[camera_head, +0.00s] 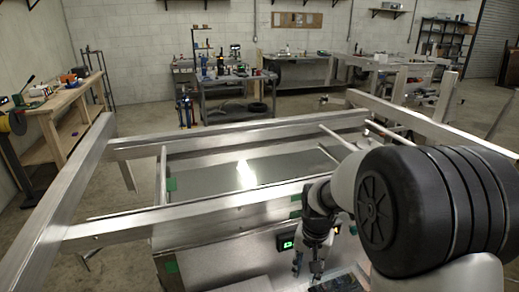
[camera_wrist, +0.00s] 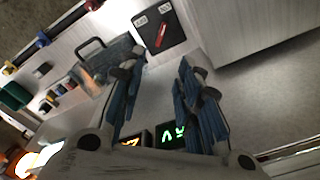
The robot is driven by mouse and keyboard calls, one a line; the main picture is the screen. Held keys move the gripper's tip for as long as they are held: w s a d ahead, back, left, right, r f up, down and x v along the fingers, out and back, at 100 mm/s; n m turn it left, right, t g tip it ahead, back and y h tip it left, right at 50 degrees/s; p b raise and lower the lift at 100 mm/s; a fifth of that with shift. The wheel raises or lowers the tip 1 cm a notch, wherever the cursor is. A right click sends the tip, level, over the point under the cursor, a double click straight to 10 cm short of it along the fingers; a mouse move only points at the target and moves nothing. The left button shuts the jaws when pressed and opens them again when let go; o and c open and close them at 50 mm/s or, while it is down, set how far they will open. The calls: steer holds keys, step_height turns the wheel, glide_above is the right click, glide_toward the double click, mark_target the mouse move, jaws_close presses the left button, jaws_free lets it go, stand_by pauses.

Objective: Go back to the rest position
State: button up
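My gripper (camera_head: 311,262) hangs fingers-down at the front of the metal trailer frame (camera_head: 240,204), right of a green-lit display (camera_head: 287,244). In the wrist view my gripper (camera_wrist: 158,72) shows two blue-and-dark fingers standing well apart, with nothing held between them. A green-lit display (camera_wrist: 171,135) and an orange-lit one (camera_wrist: 130,142) show behind the fingers' bases. A dark panel with a red switch (camera_wrist: 160,34) lies beyond the fingertips. My arm hides part of the frame's right side.
Long aluminium beams (camera_head: 62,200) cross the left and middle. A wooden workbench (camera_head: 62,118) stands at the left wall. Grey work tables (camera_head: 235,82) stand at the back. Concrete floor (camera_head: 150,130) is open between them and the frame.

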steer(key=s+r+n+t, duration=0.2)
steer(key=s+r, duration=0.9)
steer(key=r, duration=0.2)
steer(key=s+r+n+t, duration=0.1)
steer(key=s+r+n, duration=0.1)
steer(key=s, duration=1.2)
steer(key=shift+s+d+r+n+t, duration=0.2)
steer(key=shift+d+r+n+t, duration=0.1)
steer(key=shift+r, duration=0.4)
